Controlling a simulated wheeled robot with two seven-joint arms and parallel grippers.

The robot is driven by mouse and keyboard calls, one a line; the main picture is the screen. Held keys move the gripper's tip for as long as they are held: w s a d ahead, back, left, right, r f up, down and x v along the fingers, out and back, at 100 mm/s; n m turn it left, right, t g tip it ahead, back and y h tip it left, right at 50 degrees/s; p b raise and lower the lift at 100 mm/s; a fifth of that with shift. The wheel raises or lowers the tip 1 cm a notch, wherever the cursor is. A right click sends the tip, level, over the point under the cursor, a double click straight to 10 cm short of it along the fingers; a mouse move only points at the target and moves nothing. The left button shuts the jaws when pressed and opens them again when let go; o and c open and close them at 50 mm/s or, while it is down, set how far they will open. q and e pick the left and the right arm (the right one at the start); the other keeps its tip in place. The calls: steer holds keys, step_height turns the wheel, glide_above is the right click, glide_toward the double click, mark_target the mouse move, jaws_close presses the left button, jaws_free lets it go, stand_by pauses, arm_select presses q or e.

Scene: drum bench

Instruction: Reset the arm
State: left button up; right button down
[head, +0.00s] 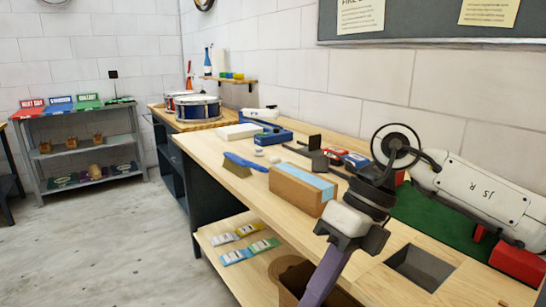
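The white arm link marked with letters (480,190) comes in from the right edge and seems to be part of my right arm. It leads to a round ring (396,147) and a dark wrist. My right gripper (318,285) hangs over the bench's front edge and points down. A long purple-grey bar runs from it toward the bottom edge. I cannot tell whether this is its fingers or something held, nor whether it is open. My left gripper is not in view.
The wooden bench (205,147) bears a tan block with a blue top (303,188), a blue-handled brush (240,165) and a green mat (430,218). A square opening (420,266) lies right of the gripper.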

steer(key=s+a+r+m+y, duration=0.2)
steer(key=a+m+y, duration=0.2)
steer(key=a+y, duration=0.4)
steer(key=s+a+r+m+y, duration=0.2)
steer(key=a+r+m+y, duration=0.1)
steer(key=a+y, duration=0.45)
steer(key=w+d+f+m+t+h, duration=0.1)
steer(key=w+d+f+m+t, duration=0.25)
steer(key=m+t, duration=0.45)
steer(key=w+d+f+m+t, duration=0.2)
steer(key=w+d+m+t, duration=0.15)
steer(key=m+t, duration=0.45)
steer(key=w+d+f+m+t+h, duration=0.1)
steer(key=d+f+m+t+h, duration=0.1)
steer(key=d+f+m+h, duration=0.35)
steer(key=d+f+m+t+h, duration=0.1)
steer(key=d+f+m+h, duration=0.2)
steer(key=f+m+h, duration=0.45)
steer(key=s+d+f+m+g+h, duration=0.2)
steer(key=s+d+f+m+g, duration=0.1)
steer(key=s+f, duration=0.6)
steer(key=s+d+f+m+g+h+p, duration=0.1)
steer(key=s+d+f+m+g, duration=0.3)
steer(key=s+f, duration=0.5)
step_height(320, 180, down, 7)
steer(key=d+h, duration=0.1)
steer(key=d, duration=0.1)
steer(key=shift+d+r+g, duration=0.2)
steer(key=shift+d+g, duration=0.2)
